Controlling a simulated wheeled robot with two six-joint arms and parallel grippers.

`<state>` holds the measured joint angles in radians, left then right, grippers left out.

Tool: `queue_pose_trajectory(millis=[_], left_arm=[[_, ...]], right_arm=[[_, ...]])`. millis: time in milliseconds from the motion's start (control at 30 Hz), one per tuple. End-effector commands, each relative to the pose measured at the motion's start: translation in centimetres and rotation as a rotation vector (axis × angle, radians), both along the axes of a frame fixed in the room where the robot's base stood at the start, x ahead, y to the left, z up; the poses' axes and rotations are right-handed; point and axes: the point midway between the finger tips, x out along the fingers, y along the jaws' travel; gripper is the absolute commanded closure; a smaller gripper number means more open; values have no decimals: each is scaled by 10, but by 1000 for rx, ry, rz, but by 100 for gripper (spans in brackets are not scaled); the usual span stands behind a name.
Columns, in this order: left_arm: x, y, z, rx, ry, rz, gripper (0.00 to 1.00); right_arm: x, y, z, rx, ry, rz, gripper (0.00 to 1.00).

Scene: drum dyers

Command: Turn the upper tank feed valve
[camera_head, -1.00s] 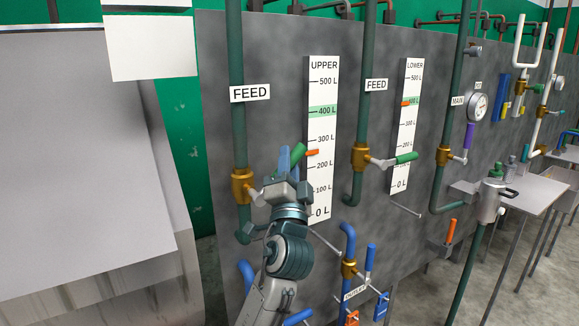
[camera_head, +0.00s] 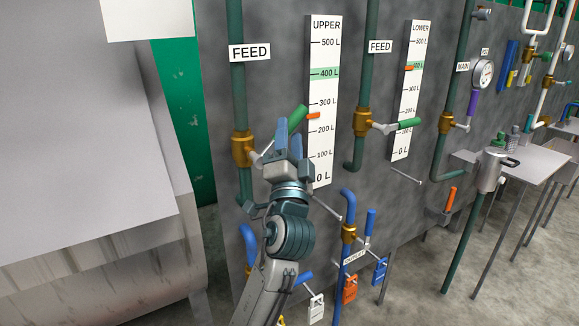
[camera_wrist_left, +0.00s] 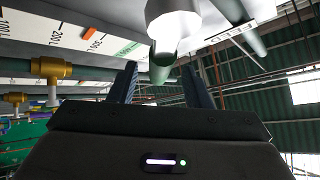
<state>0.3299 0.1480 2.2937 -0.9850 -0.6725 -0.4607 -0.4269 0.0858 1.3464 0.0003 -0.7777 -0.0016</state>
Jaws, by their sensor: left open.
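The upper tank feed valve has a brass body (camera_head: 243,149) on the left green pipe, under a FEED sign. Its green handle (camera_head: 295,120) slants up to the right; the pale lever is partly hidden by my gripper. My left gripper (camera_head: 289,136) is open, its blue fingers pointing up beside the handle. In the left wrist view, the green handle (camera_wrist_left: 162,66) shows beyond and between the spread fingertips (camera_wrist_left: 160,80); I cannot tell whether they touch it. The UPPER gauge (camera_head: 322,100) has its orange marker (camera_head: 313,116) between 200 and 300 L. My right gripper is out of view.
The lower feed valve (camera_head: 361,121) and LOWER gauge (camera_head: 410,90) are to the right. Below are a blue outlet pipe (camera_head: 348,210) and several padlocks, one orange (camera_head: 350,289). A large grey tank (camera_head: 90,250) stands at left. A table (camera_head: 540,160) is at right.

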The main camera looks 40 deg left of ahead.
Motion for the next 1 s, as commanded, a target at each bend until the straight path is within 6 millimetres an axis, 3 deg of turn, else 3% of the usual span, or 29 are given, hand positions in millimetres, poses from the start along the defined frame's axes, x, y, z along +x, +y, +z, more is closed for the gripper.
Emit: queue_pose_trajectory(millis=[33,200,400,1000], left_arm=[[-7,-5,-11,-6,2,-2,56],[-28,-20,-29,-7,2,-1,56],[-44,-32,-41,-4,1,0,56],[-49,-35,-43,-1,0,1,56]], right_arm=[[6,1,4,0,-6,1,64],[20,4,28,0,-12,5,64],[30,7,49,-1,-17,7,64],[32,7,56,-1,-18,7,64]])
